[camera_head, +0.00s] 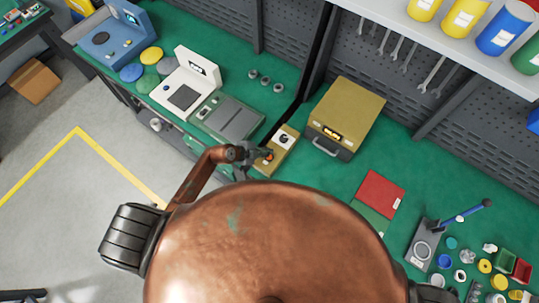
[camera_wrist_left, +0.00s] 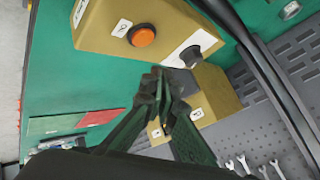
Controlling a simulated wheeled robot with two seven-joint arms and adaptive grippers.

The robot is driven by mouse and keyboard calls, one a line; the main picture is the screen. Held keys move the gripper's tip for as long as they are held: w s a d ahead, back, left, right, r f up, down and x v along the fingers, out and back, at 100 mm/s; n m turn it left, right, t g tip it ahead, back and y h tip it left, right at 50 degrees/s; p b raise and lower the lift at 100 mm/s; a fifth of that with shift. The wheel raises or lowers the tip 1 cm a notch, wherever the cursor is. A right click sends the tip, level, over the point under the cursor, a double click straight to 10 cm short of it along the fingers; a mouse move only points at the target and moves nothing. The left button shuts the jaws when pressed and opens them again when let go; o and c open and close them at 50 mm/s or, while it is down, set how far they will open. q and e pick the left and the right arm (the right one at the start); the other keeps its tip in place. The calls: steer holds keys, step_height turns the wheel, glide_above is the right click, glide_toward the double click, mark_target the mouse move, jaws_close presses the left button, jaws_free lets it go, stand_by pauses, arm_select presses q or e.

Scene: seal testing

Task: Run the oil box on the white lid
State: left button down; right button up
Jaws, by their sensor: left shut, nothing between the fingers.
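A small yellow control box (camera_head: 281,160) on the green bench carries an orange button (camera_wrist_left: 142,36) and a dark knob (camera_wrist_left: 191,55). A larger yellow box (camera_head: 350,108) with a lit display and a grey handle stands to its right. No label here tells me which is the oil box. My left gripper (camera_head: 262,153) is shut and empty close to the control box's button end; in the left wrist view its fingertips (camera_wrist_left: 163,80) show in front of the boxes. I cannot tell whether it touches. A small white lid (camera_head: 460,275) lies among parts at lower right. My right gripper is out of view.
A white tester (camera_head: 185,90), a grey-green plate device (camera_head: 232,120) and a blue machine (camera_head: 115,35) stand to the left. A red folder (camera_head: 380,190) and a blue-handled press (camera_head: 425,243) are to the right. Bottles (camera_head: 505,30) stand on a shelf above hanging wrenches.

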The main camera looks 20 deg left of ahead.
arm_select(q)
steer(key=shift+r+p, duration=1.1)
steer(key=shift+r, duration=0.05)
steer(key=shift+f, duration=0.1)
